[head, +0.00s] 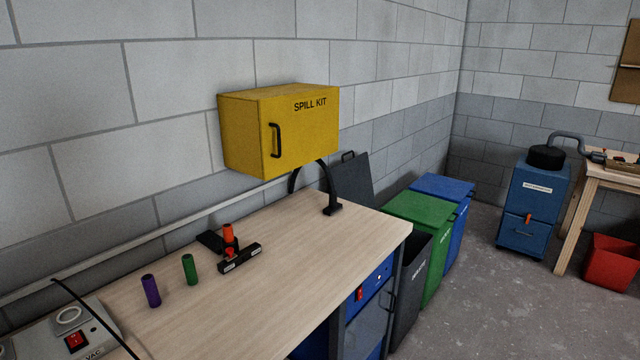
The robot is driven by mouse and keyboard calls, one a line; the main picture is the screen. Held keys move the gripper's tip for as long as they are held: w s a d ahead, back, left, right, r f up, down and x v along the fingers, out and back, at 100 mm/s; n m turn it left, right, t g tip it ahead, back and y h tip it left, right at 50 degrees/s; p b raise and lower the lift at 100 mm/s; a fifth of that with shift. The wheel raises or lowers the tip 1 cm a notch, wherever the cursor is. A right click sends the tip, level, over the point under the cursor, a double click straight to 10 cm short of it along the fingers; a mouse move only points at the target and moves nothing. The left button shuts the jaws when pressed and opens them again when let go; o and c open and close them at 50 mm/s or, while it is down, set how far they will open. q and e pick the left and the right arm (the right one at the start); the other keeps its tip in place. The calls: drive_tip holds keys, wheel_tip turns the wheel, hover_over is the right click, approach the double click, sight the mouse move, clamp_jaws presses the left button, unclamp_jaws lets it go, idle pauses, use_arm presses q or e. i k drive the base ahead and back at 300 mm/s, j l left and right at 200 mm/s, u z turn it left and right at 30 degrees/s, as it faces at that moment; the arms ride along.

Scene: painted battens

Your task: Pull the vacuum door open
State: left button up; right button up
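A blue box-shaped unit (534,205) stands on the floor at the back right, with a black round cap and a grey hose on top. It has a white label too small to read. Its lower front door panel (522,233) looks shut and carries an orange latch (528,218). A blue cabinet (372,283) under the bench has a red switch and a grey door (372,318) with a dark handle; this door also looks shut. I cannot tell from labels which is the vacuum. Neither of my grippers is in view.
A wooden bench (300,245) fills the left front, with purple and green cylinders and a black fixture. A yellow spill kit box (280,130) hangs above. Dark, green (420,215) and blue bins stand beyond the bench. A red bin (611,262) is at right. Floor (490,310) is clear.

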sight(395, 297)
drive_tip(key=i+l, duration=0.15)
drive_tip(key=l, duration=0.2)
drive_tip(key=i+l, duration=0.15)
drive_tip(key=l, duration=0.15)
drive_tip(key=i+l, duration=0.15)
drive_tip(key=l, duration=0.2)
drive_tip(key=i+l, duration=0.15)
drive_tip(key=l, duration=0.2)
